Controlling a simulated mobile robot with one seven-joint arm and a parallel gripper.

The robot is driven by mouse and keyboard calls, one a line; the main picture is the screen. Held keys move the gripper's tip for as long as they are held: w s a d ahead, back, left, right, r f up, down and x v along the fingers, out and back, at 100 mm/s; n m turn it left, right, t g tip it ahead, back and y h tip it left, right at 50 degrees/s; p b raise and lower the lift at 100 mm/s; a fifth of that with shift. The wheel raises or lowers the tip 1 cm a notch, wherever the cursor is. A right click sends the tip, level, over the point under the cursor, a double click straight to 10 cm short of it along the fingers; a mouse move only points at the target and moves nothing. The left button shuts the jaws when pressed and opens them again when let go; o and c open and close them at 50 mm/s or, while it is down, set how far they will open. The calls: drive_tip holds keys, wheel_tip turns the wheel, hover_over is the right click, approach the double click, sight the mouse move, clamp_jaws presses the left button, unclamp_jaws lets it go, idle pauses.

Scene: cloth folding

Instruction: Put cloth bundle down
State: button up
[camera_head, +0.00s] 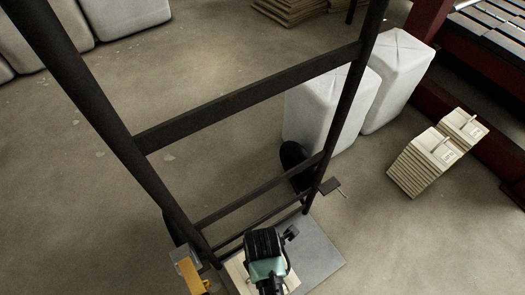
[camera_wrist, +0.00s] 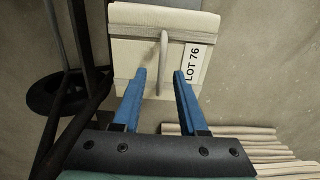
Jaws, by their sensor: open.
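A pale cloth bundle (camera_wrist: 135,22) with a strap, an upright handle and a "LOT 76" tag lies in front of my gripper (camera_wrist: 160,76) in the wrist view. My blue fingers are open, one on each side of the handle's line. I cannot tell whether they touch the handle. In the head view my gripper's dark and green housing (camera_head: 266,256) is low at the bottom centre, over a pale surface (camera_head: 238,274) that it partly hides. The fingertips are hidden there.
A dark metal frame (camera_head: 250,92) stands close around my arm. A grey plate (camera_head: 318,262) lies beside my gripper. Two tagged stacks (camera_head: 437,155) sit on the floor at right. White blocks (camera_head: 318,105) stand behind the frame. Layered edges (camera_wrist: 240,150) show at lower right. Open floor lies left.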

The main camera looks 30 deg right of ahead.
wheel_tip(320, 180, up, 8)
drive_tip(key=p, duration=0.3)
idle(0.4)
